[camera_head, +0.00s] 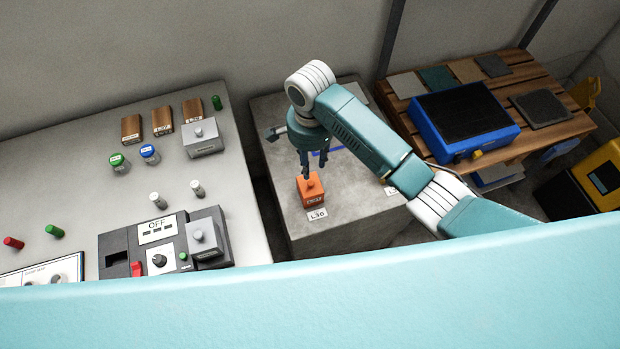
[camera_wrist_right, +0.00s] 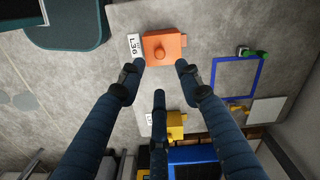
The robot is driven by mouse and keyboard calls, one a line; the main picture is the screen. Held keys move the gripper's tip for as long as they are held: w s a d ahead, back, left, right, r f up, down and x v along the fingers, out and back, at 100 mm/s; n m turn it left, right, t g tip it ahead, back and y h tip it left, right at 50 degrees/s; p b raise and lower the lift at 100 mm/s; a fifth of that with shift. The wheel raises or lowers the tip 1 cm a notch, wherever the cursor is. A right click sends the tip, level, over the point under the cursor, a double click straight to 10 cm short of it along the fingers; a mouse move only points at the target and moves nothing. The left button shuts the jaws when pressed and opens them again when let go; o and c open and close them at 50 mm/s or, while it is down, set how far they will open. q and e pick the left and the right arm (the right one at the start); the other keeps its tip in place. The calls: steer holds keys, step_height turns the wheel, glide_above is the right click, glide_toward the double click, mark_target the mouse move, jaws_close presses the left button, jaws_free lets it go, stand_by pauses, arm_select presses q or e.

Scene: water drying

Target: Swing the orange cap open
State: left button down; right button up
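The orange cap (camera_head: 310,190) is a small block with a knob on top. My right gripper (camera_head: 306,172) is just above the cap, pointing down. In the wrist view its fingers (camera_wrist_right: 158,75) are spread apart with nothing between them, so it is open. Whether a finger touches the cap is unclear. My left gripper is not in view.
A blue square outline (camera_wrist_right: 238,75) is on the grey block (camera_head: 350,225), with a green part (camera_wrist_right: 250,52) near it. A yellow piece (camera_wrist_right: 177,125) shows below the cap in the wrist view. A control bench (camera_head: 75,180) stands left; a wooden table with a blue device (camera_head: 462,120) stands right.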

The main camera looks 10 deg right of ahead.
mark_target(311, 182)
step_height(311, 182, down, 10)
steer(key=shift+f, duration=0.1)
stand_by(0.4)
jaws_close()
